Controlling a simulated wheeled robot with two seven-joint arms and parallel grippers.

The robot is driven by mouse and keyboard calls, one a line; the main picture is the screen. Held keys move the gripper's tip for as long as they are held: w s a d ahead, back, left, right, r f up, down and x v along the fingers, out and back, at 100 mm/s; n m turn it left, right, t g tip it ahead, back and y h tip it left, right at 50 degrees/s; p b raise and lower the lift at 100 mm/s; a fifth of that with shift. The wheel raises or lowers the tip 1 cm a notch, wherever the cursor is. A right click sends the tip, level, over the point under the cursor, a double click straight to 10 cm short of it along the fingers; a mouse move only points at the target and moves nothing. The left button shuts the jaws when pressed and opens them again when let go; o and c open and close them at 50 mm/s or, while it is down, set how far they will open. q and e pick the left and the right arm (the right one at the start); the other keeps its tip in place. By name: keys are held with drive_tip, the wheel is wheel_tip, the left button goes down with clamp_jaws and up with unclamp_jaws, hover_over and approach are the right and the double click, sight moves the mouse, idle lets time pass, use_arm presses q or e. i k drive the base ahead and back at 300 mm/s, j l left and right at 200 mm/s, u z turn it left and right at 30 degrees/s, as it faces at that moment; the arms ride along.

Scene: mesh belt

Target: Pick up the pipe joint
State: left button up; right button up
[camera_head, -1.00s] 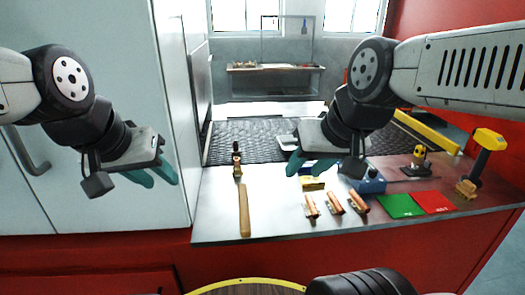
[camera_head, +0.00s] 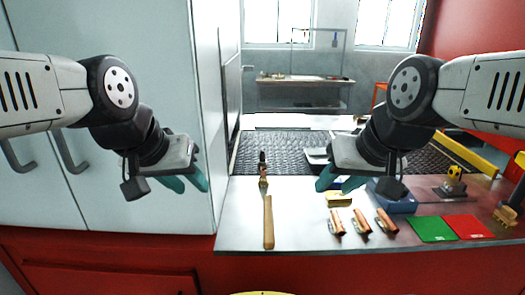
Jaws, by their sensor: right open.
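Three short copper-coloured pieces lie in a row near the front edge of the counter: a left one (camera_head: 336,223), a middle one (camera_head: 361,222) and a right one (camera_head: 386,221). They look like pipe joints, but I cannot tell which is meant. My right gripper (camera_head: 340,184) is open, with teal fingertips, above the counter. In the picture it is just above the left copper piece and apart from it. My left gripper (camera_head: 184,182) hangs in front of the pale cabinet, left of the counter. Its teal fingers are apart and empty.
A wooden stick (camera_head: 268,222) and a small brass-and-black item (camera_head: 263,170) are on the left counter. A yellow block (camera_head: 340,200), blue box (camera_head: 402,204), green mat (camera_head: 432,229) and red mat (camera_head: 467,227) are near the copper pieces. A mesh belt (camera_head: 285,152) lies behind.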

sight(262, 164)
drive_tip(key=l+u, duration=0.25)
drive_tip(key=u, duration=0.15)
drive_tip(key=i+l+u, duration=0.1)
drive_tip(key=l+u, duration=0.45)
drive_tip(key=u, duration=0.3)
